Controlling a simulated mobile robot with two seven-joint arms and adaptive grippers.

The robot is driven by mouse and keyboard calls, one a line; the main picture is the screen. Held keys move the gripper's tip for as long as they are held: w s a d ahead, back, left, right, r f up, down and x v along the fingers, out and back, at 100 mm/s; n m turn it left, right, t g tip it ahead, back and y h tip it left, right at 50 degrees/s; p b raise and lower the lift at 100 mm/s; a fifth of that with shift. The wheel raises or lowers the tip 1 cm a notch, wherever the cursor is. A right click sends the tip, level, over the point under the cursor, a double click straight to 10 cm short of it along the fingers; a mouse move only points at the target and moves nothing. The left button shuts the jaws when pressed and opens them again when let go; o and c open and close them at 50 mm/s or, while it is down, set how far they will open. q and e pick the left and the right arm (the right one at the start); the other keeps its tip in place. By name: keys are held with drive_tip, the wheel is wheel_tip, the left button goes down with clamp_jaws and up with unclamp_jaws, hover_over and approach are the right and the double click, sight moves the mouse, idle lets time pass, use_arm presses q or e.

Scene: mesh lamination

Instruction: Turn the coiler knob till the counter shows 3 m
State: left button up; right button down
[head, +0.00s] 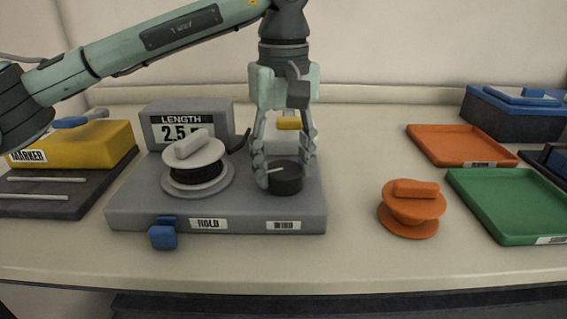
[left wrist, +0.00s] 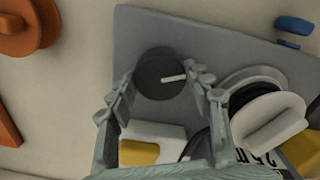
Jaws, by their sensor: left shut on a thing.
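My left gripper (head: 286,176) points down from above and is shut on the knob, a finger on each side. A white spool (head: 195,160) with black winding stands left of the knob. My right gripper is not in view.
An orange spool (head: 411,210) stands right of the coiler. An orange tray (head: 455,146), a green tray (head: 505,200) and a blue box (head: 515,112) are further right. A yellow marker block (head: 85,142) stands left. A white block with a yellow top (head: 289,123) is behind the knob.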

sight(284, 168)
use_arm(q)
drive_tip(key=shift+m, duration=0.4)
drive_tip(key=o, duration=1.2)
drive_tip(key=shift+c, duration=0.2)
wheel_tip(284, 168, up, 12)
